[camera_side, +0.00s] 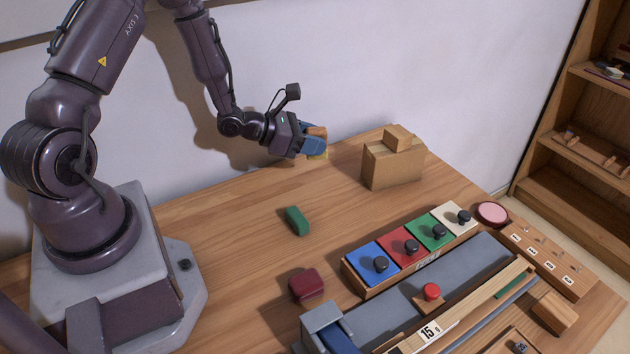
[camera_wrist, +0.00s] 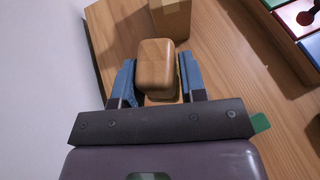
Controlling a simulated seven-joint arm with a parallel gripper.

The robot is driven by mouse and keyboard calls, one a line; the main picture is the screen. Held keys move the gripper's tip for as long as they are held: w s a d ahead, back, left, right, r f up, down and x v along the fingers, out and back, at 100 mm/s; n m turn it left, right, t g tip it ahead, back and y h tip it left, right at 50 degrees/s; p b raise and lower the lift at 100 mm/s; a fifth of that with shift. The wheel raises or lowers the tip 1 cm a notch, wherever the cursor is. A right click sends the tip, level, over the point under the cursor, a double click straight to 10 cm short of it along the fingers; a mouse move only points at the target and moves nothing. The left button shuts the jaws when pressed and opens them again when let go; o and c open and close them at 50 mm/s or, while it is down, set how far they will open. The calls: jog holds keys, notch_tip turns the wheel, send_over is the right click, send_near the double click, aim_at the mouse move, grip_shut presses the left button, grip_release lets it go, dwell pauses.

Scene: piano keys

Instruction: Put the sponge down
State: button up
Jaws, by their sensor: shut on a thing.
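My gripper (camera_side: 313,145) is shut on a tan, rounded block, the sponge (camera_wrist: 156,63). In the wrist view, the sponge sits between the two blue fingers (camera_wrist: 157,88). In the side view it is mostly hidden by the fingers; a tan part (camera_side: 318,131) and a yellowish edge below show. The gripper holds it in the air above the back of the wooden table, left of the wooden box.
A wooden box (camera_side: 391,164) with a small block on top stands at the back. A green block (camera_side: 297,220) and a maroon block (camera_side: 306,285) lie in front. A panel of coloured squares with knobs (camera_side: 391,259) is at the right. Table between is clear.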

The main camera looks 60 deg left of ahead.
jog(key=shift+w+a+f+n+y, duration=0.15)
jog(key=shift+a+n+y, duration=0.15)
jog(key=shift+a+y, duration=0.15)
jog(key=f, duration=0.3)
jog(key=shift+a+f, duration=0.2)
jog(key=shift+f, duration=2.2)
jog(key=shift+f, duration=0.15)
jog(key=o, duration=0.9)
